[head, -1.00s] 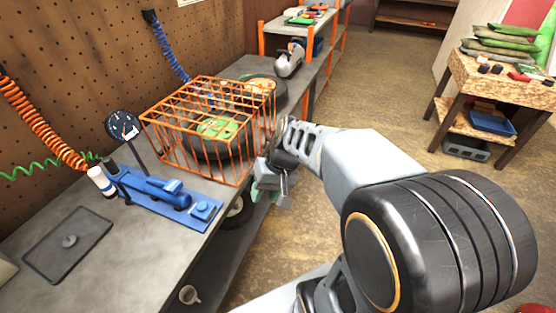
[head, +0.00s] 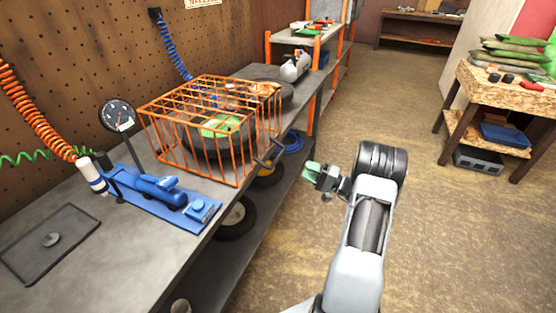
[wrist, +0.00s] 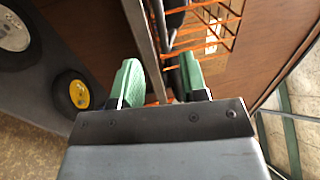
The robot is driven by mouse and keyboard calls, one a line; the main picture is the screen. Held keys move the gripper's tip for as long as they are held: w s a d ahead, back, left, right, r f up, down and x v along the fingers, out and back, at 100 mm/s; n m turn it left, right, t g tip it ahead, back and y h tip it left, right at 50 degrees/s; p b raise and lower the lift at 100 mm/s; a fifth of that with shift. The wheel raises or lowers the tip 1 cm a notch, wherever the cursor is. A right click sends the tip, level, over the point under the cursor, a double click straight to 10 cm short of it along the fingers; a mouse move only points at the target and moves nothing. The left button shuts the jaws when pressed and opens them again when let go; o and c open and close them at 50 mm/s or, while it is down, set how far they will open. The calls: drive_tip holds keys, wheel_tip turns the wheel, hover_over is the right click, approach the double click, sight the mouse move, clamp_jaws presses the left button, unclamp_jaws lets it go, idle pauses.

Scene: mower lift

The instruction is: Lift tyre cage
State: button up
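The orange wire tyre cage (head: 205,125) stands on the grey bench around a dark tyre with a green hub (head: 220,127). A dark bar (head: 268,153) sticks out at the cage's right side, over the bench's front edge. My gripper (head: 313,172) is over the floor to the right of the cage, apart from it, with green fingers towards the bar. In the wrist view the green fingers (wrist: 160,80) are spread. Orange cage wires (wrist: 200,35) and the dark bar (wrist: 176,65) show beyond them; the bar lines up with the gap.
A blue pump (head: 165,190) with a gauge (head: 117,115) and a black tray (head: 48,240) occupy the near bench. Wheels (head: 238,218) sit on the shelf below. A wooden stand (head: 500,95) is at the right. The floor between is clear.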

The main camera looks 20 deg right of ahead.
sight(278, 156)
drive_tip(key=p+x, duration=0.1)
drive_tip(key=x, duration=1.1)
drive_tip(key=shift+a, duration=0.15)
clamp_jaws()
